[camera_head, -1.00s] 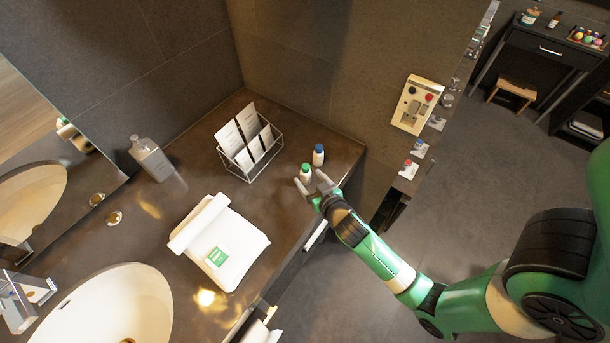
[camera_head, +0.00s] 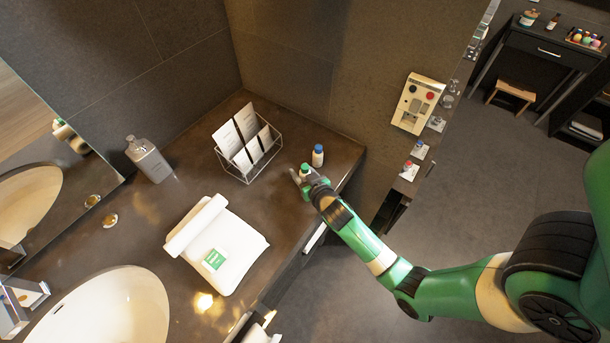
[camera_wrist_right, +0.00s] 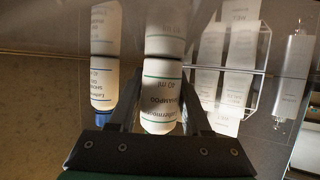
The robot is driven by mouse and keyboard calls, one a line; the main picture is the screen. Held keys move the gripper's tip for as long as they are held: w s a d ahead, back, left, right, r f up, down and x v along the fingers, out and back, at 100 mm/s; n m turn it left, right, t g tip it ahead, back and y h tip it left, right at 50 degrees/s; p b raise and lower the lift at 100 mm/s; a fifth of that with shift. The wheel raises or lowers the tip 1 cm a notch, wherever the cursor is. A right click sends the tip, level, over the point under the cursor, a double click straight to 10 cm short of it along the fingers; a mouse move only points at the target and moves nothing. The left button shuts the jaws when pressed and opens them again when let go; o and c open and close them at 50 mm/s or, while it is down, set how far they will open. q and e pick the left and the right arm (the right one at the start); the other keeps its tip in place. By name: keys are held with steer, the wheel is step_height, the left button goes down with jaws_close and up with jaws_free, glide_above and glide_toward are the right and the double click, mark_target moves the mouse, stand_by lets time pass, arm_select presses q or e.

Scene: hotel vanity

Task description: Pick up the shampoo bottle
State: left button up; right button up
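The shampoo bottle (camera_head: 305,168) is small and white with a green cap and stands near the counter's right edge. In the right wrist view the fingers (camera_wrist_right: 161,80) flank the bottle; firm contact does not show. My left gripper is not in view.
A similar white bottle with a blue cap (camera_head: 318,156) stands close beside the shampoo. A wire rack with cards (camera_head: 248,152) is to the left. A folded towel (camera_head: 238,262), a grey dispenser (camera_head: 149,160) and a sink (camera_head: 118,308) are further left. The wall is behind.

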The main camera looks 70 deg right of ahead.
mark_target(303, 166)
jaws_close()
steer(key=shift+r, duration=0.1)
steer(key=shift+r, duration=0.25)
steer(key=r, duration=0.1)
steer(key=r+p, duration=0.2)
steer(key=r, duration=0.1)
steer(key=shift+s+a, duration=0.3)
steer(key=shift+a, duration=0.05)
steer(key=s+a+r+p, duration=0.1)
steer(key=s+a+r, duration=0.1)
steer(key=r, duration=0.1)
steer(key=s+r+p, duration=0.1)
steer(key=shift+a+r+p, duration=0.3)
steer(key=shift+a+r, duration=0.1)
steer(key=v, duration=0.9)
steer(key=shift+s+a+p, duration=0.15)
steer(key=shift+a+p, duration=0.2)
steer(key=shift+a, duration=0.1)
